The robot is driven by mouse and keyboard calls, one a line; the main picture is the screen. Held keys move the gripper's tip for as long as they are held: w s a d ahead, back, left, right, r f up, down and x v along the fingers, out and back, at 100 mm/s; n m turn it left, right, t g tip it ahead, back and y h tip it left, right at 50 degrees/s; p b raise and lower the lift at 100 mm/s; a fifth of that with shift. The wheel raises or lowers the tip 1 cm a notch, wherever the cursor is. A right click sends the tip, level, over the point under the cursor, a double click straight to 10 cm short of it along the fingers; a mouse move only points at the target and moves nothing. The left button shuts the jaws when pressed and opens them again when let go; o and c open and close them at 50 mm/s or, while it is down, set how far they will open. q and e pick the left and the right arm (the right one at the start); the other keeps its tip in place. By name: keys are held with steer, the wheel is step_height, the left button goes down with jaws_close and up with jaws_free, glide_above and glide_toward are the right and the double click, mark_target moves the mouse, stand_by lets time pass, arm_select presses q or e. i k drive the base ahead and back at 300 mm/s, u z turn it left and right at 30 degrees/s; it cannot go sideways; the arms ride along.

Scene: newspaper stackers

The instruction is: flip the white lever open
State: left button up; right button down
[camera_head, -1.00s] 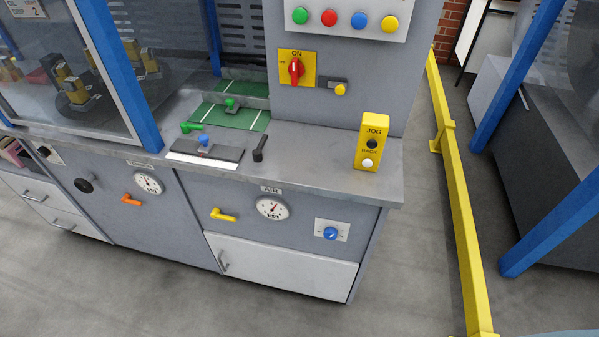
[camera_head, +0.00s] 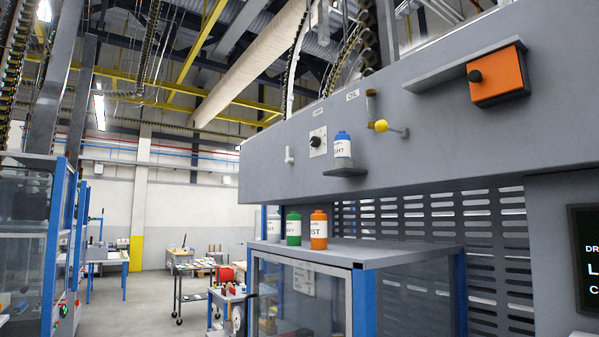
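A small white lever (camera_head: 289,155) is on the front face of the grey overhead beam, near its left end. It appears to stand upright, with a short foot at its lower end. A black knob on a white plate (camera_head: 317,142) is just to its right. Neither of my grippers is in view, and nothing touches the lever.
A yellow-knobbed lever (camera_head: 382,126) and an orange box (camera_head: 497,77) are further right. Several bottles, including an orange one (camera_head: 319,230), stand on the cabinet top (camera_head: 400,252) below.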

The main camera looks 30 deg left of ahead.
mark_target(288, 160)
steer(key=k, duration=1.35)
steer(key=u, duration=0.35)
steer(key=i, duration=0.4)
steer(key=u, duration=1.25)
steer(key=i, duration=1.65)
steer(key=z, duration=0.5)
steer(key=i, duration=1.15)
steer(key=z, duration=1.15)
